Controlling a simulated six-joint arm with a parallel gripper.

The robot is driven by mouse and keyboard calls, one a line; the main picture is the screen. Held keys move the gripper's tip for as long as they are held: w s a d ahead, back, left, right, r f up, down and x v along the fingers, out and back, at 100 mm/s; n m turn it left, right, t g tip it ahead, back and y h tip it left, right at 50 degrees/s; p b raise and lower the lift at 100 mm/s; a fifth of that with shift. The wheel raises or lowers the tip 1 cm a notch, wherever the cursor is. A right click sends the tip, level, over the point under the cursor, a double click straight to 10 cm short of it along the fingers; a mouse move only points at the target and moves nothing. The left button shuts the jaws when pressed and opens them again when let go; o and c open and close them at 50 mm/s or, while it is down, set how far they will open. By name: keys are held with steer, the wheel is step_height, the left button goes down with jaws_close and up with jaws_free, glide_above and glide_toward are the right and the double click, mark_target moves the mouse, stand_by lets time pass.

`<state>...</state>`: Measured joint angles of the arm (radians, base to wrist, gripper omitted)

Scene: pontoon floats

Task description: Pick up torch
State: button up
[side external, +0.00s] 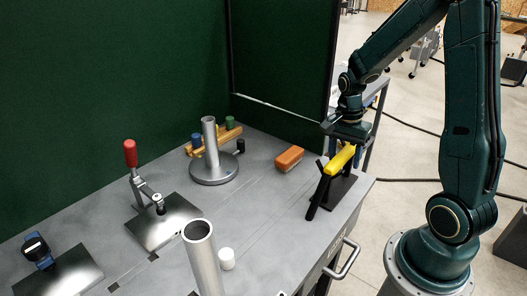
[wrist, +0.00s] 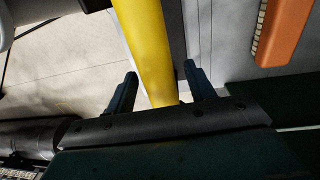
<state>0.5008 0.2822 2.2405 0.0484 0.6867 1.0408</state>
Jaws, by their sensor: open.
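The torch has a yellow body (side external: 340,159) and rests tilted on a dark stand (side external: 341,188) at the right end of the grey bench. A long yellow body also fills the upper middle of the wrist view (wrist: 147,45). My gripper (side external: 346,146) is directly above the torch in the side view. In the wrist view my gripper (wrist: 160,70) is open, with one dark finger on each side of the yellow body. I see no clear contact between the fingers and the body. The torch's lower end is hidden behind the gripper in the wrist view.
An orange brush (side external: 289,158) lies left of the torch; it shows in the wrist view (wrist: 284,30). A round-based metal post (side external: 209,150), a red-handled clamp (side external: 131,153), a grey tube (side external: 200,255) and a white cup (side external: 227,259) stand farther left. Green screens back the bench.

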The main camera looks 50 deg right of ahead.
jaws_close()
steer(key=shift+r, duration=0.2)
step_height(320, 180, up, 20)
stand_by(1.0)
steer(key=shift+f, duration=0.1)
steer(key=shift+w, duration=0.1)
stand_by(0.3)
